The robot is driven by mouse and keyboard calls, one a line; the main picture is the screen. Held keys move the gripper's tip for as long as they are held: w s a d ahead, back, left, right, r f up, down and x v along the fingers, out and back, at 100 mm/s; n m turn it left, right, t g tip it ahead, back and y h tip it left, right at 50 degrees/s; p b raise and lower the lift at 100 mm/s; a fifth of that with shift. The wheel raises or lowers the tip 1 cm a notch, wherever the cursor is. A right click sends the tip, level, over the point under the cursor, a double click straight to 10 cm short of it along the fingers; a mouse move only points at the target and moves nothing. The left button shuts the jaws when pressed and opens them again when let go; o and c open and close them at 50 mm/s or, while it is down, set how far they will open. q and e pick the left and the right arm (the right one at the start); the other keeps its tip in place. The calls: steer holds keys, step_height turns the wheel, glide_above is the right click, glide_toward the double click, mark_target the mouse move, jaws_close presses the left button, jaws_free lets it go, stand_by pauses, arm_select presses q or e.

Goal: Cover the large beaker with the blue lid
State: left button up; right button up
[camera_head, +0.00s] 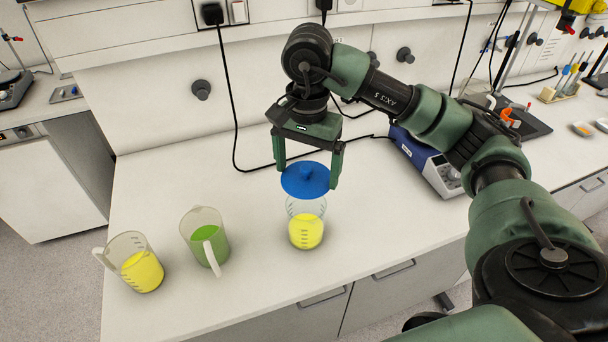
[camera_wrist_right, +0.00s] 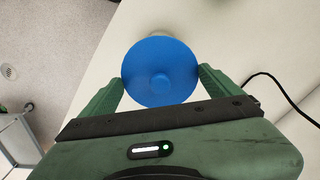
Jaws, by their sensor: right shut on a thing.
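The blue lid (camera_head: 305,182) is a round disc with a small knob on top. My right gripper (camera_head: 307,180) is shut on the lid, with one finger at each side of its rim. The right wrist view shows the lid (camera_wrist_right: 160,72) from above between the fingers (camera_wrist_right: 160,88). The large beaker (camera_head: 306,218) is clear, holds yellow liquid and stands upright on the bench. I cannot tell whether lid and beaker touch. My left gripper is not in view.
A jug with green liquid (camera_head: 206,238) and a jug with yellow liquid (camera_head: 139,262) stand on the bench to the left. A blue-and-grey device (camera_head: 428,165) stands to the right under my right arm. The bench (camera_head: 160,190) is clear behind the jugs.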

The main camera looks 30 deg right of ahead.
mark_target(307, 190)
steer(key=shift+a+f+b, duration=0.1)
steer(key=shift+f+b, duration=0.25)
steer(key=shift+f, duration=0.45)
step_height(307, 190, down, 4)
steer(key=shift+r+b, duration=0.1)
steer(key=shift+b, duration=0.9)
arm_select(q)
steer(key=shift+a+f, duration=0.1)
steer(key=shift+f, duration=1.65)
arm_select(e)
steer(key=shift+f, duration=0.55)
arm_select(q)
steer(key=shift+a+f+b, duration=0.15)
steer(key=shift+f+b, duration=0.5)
steer(key=shift+b, duration=0.25)
arm_select(e)
steer(key=shift+f, duration=0.6)
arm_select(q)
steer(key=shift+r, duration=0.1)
arm_select(e)
steer(key=o, duration=1)
steer(key=shift+r, duration=0.2)
